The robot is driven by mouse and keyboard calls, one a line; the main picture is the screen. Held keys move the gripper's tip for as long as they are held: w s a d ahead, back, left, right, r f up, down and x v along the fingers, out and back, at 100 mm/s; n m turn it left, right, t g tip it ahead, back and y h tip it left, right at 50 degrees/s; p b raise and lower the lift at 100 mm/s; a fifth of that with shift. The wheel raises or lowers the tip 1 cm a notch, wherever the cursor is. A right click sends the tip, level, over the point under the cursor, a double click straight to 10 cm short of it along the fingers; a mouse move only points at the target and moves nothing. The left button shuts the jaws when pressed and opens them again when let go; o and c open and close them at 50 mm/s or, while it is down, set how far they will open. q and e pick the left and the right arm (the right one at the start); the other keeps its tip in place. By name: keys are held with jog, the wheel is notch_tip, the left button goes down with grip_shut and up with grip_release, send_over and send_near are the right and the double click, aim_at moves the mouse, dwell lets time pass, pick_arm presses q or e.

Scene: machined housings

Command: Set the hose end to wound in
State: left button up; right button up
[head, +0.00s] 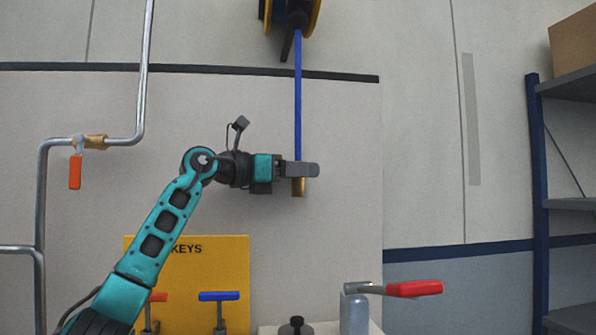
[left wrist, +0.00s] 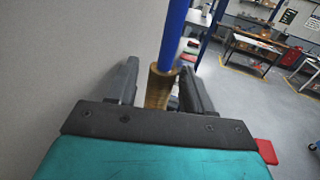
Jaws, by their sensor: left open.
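A blue hose (head: 298,105) hangs straight down from a yellow and black reel (head: 292,12) at the top of the head view. Its brass hose end (head: 299,187) is at the bottom. My left gripper (head: 305,169) is at the hose end, level with its upper part. In the left wrist view the brass end (left wrist: 159,88) and the blue hose (left wrist: 174,35) stand between the two open fingers (left wrist: 158,88). The right finger looks close to the brass; contact cannot be told. My right gripper is in neither view.
A yellow key board (head: 200,262) with red and blue handled keys is below my left arm. A red-handled lever (head: 413,289) stands at the lower right. A pipe with an orange valve handle (head: 75,172) runs at the left. Blue shelving (head: 540,200) is at the far right.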

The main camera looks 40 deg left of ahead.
pick_arm(q)
jog(key=b+v, duration=0.4)
jog(key=v, duration=0.9)
